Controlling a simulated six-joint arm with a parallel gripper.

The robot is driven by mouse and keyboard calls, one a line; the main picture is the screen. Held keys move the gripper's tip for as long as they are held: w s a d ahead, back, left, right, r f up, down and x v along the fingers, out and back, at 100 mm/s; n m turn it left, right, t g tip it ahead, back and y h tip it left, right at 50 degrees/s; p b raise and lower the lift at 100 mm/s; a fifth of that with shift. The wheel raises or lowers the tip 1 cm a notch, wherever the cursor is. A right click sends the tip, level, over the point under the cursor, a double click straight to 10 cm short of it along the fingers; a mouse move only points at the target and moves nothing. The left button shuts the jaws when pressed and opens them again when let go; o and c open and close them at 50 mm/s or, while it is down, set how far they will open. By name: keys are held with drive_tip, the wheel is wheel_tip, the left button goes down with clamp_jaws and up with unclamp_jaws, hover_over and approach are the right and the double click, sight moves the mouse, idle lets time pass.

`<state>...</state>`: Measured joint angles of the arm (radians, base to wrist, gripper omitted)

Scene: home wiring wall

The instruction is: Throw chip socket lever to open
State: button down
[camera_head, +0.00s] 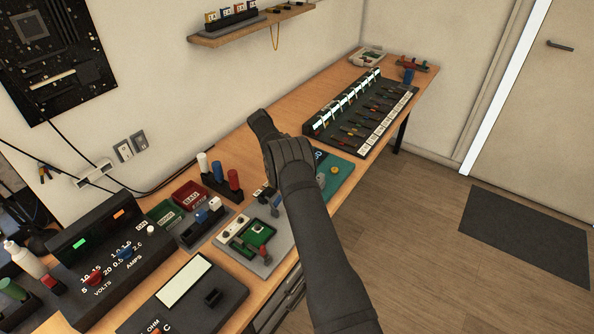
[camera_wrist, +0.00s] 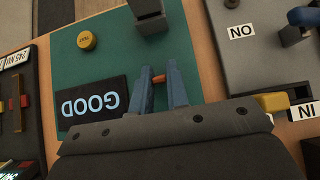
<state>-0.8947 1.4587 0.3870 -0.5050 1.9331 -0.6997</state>
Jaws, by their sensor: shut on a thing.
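My gripper (camera_wrist: 164,78) shows in the wrist view as two blue fingers over a teal board (camera_wrist: 111,44). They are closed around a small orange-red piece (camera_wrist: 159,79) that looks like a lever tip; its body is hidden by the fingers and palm. The board carries a dark "GOOD" display (camera_wrist: 92,106), a yellow TEST button (camera_wrist: 86,40) and a dark block (camera_wrist: 150,16). In the head view my arm hides the gripper and part of this teal board (camera_head: 338,172). I cannot clearly make out the chip socket at the fingers.
A grey plate (camera_wrist: 237,62) with a "NO" label and a yellow-handled part (camera_wrist: 272,103) lies to the right in the wrist view. In the head view, a green board with a dark socket (camera_head: 257,234) sits left of my arm. A black rack (camera_head: 362,115) stands beyond.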

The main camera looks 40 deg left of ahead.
drive_tip(key=c, duration=1.4)
unclamp_jaws()
drive_tip(key=shift+r, duration=0.45)
wheel_tip(320, 180, up, 3)
drive_tip(key=shift+r, duration=0.1)
drive_tip(key=w+d+r, duration=0.2)
drive_tip(key=d+r, duration=0.4)
drive_tip(key=d, duration=0.5)
drive_tip(key=shift+w+d+r, duration=0.15)
drive_tip(key=shift+d+r, duration=0.1)
drive_tip(key=shift+r, duration=0.15)
